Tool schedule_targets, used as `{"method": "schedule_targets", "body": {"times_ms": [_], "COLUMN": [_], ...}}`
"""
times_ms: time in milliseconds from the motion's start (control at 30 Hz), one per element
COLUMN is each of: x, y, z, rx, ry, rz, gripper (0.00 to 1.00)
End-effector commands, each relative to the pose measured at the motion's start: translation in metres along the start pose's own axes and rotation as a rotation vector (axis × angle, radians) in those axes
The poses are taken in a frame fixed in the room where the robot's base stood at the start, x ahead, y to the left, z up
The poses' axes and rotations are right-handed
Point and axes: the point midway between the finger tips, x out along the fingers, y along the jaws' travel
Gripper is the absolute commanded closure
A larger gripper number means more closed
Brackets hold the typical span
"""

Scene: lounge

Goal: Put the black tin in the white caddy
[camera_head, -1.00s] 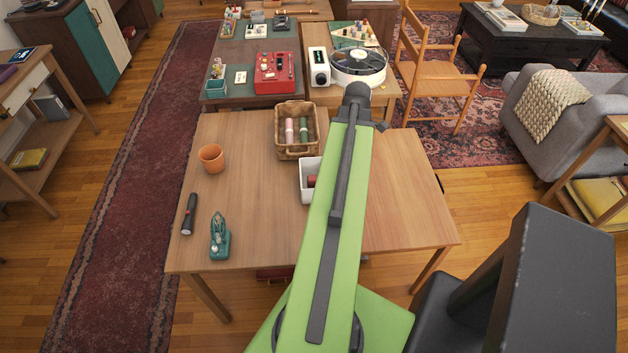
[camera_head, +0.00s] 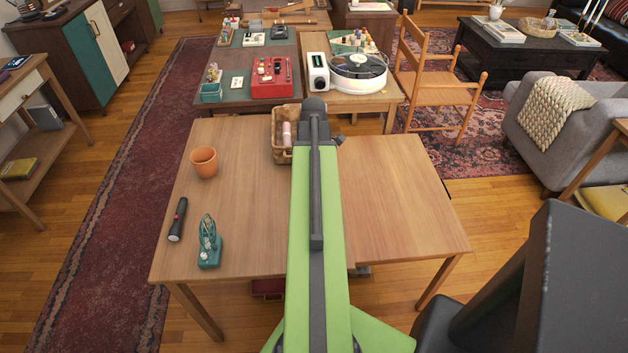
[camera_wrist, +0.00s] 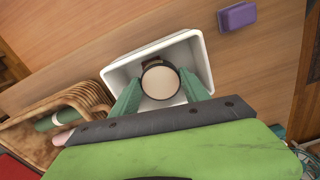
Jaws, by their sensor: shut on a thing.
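The black tin (camera_wrist: 160,82) shows in the wrist view as a round thing with a pale cream top and a dark rim. My gripper (camera_wrist: 161,94) has its green fingers closed on either side of it. The white caddy (camera_wrist: 121,75) lies behind and around the tin in this view, and the tin appears within its opening. I cannot tell whether the tin touches the caddy floor. In the head view my arm hides the caddy, the tin and my fingers.
A wicker basket (camera_wrist: 88,98) with a green and a pink roll stands beside the caddy. A purple block (camera_wrist: 237,17) lies on the table (camera_head: 400,200). The table's right part is clear.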

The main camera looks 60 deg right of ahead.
Motion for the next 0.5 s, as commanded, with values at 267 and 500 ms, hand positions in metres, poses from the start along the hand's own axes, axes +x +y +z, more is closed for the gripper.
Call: {"method": "schedule_targets", "body": {"times_ms": [267, 500], "x": [0.0111, 0.0152], "y": [0.0001, 0.0001], "z": [0.0005, 0.0008], "rx": [0.001, 0.001], "ry": [0.0, 0.0], "rz": [0.0, 0.0], "gripper": [0.92, 0.4]}}
